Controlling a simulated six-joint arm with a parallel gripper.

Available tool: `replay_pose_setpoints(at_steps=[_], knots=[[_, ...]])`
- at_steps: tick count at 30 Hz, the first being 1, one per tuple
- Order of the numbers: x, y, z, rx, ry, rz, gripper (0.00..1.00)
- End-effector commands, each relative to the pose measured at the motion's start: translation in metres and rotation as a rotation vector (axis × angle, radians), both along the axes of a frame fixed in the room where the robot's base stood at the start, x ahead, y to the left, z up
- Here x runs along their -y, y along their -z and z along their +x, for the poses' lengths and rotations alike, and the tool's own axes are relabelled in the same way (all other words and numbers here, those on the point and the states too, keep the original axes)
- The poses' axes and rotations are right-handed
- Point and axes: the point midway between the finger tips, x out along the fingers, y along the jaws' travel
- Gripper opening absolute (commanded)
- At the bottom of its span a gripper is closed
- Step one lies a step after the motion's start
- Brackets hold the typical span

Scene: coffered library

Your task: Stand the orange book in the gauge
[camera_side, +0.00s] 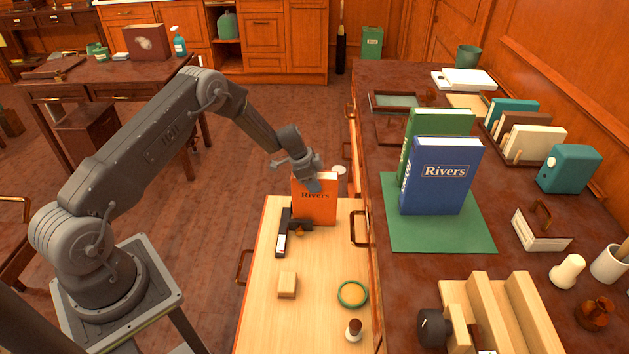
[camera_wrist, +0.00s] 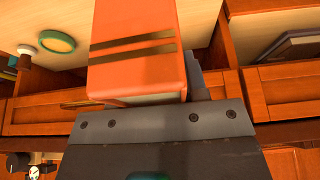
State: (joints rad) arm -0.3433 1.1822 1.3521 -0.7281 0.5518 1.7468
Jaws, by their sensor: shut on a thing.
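The orange book (camera_side: 314,205) is upright at the far end of the pulled-out drawer (camera_side: 320,262), its cover facing the side camera. My gripper (camera_side: 313,182) is shut on its upper edge. In the wrist view the orange book (camera_wrist: 137,50), with two gold bands, reaches out from the grey jaw. I cannot tell whether the book's lower edge touches the drawer floor. A wooden stand with upright slats and a dark knob (camera_side: 490,310), apparently the gauge, is at the front of the desk, right of the drawer; its lower part is cut off.
The drawer also holds a black stapler-like tool (camera_side: 284,235), a wooden block (camera_side: 287,285), a green-rimmed ring (camera_side: 353,294) and a stamp (camera_side: 354,329). A blue book (camera_side: 440,176) and a green book (camera_side: 425,125) stand on a green mat (camera_side: 450,235) on the desk.

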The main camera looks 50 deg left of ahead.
Motion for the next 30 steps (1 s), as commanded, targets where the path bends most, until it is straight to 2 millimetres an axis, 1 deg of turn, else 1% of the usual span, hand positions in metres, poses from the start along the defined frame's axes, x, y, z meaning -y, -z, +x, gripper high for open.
replay_pose_setpoints(at_steps=[13, 14, 21, 23, 30], knots=[[-0.0005, 0.0058, 0.0011, 0.004, 0.001, 0.001, 0.0], [-0.0004, 0.0058, 0.001, 0.003, 0.001, 0.002, 0.42], [-0.0003, 0.0066, 0.0002, 0.001, 0.001, 0.001, 0.65], [-0.0003, 0.0068, 0.0, 0.001, 0.001, 0.001, 0.7], [0.0003, 0.0086, -0.0018, -0.005, 0.001, -0.001, 0.7]])
